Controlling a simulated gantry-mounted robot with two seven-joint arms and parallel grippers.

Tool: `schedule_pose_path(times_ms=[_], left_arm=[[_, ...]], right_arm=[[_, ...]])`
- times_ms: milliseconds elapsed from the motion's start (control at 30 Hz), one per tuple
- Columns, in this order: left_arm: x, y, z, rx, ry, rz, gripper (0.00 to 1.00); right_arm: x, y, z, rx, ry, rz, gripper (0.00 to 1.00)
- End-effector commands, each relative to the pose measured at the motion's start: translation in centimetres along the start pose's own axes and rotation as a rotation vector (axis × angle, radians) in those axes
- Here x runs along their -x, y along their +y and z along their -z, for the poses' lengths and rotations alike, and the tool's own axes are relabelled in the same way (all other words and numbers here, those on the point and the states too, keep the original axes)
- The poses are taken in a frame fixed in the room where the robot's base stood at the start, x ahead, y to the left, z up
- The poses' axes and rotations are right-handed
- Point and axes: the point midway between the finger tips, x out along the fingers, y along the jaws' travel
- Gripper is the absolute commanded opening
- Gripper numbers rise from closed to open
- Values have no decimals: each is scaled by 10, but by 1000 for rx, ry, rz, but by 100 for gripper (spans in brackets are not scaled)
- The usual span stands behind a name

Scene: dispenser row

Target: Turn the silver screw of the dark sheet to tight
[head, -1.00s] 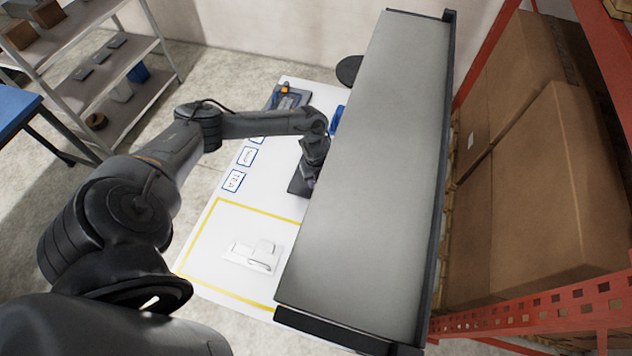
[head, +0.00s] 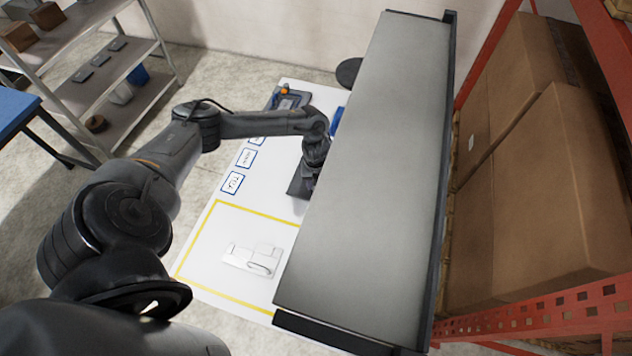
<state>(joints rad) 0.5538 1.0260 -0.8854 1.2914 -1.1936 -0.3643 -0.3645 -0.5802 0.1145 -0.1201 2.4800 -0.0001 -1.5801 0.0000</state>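My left arm reaches across the white table (head: 215,262), and its wrist bends down beside the grey panel. My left gripper (head: 308,181) is dark, small and partly hidden at the panel's left edge, so its fingers cannot be made out. A dark flat piece (head: 298,188) lies under it on the table and runs behind the panel; I cannot tell whether it is the dark sheet. The silver screw is not visible. My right gripper is not in view.
A large grey panel (head: 375,160) covers the table's right side. A white object (head: 252,260) lies inside a yellow outline. Label cards (head: 232,183) line the left edge. A dark device with an orange knob (head: 284,91) stands at the back. Shelves with boxes stand right.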

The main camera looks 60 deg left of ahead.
Motion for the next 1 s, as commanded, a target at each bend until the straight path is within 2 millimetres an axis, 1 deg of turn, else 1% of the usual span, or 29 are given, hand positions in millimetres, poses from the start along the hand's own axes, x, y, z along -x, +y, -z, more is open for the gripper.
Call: schedule_pose_path(times_ms=[33, 100, 367, 533, 667, 1000], left_arm=[[0, 0, 0, 1, -1, 0, 46], [0, 0, 0, 1, -1, 0, 57], [-1, 1, -1, 2, -3, -2, 57], [6, 0, -2, 2, -4, 0, 57], [22, 0, -2, 1, -5, 1, 57], [79, 0, -2, 2, -5, 1, 57]], right_arm=[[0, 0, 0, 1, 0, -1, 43], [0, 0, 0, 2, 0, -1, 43], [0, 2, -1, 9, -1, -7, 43], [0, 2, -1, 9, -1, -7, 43], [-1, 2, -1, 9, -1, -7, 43], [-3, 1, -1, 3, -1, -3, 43]])
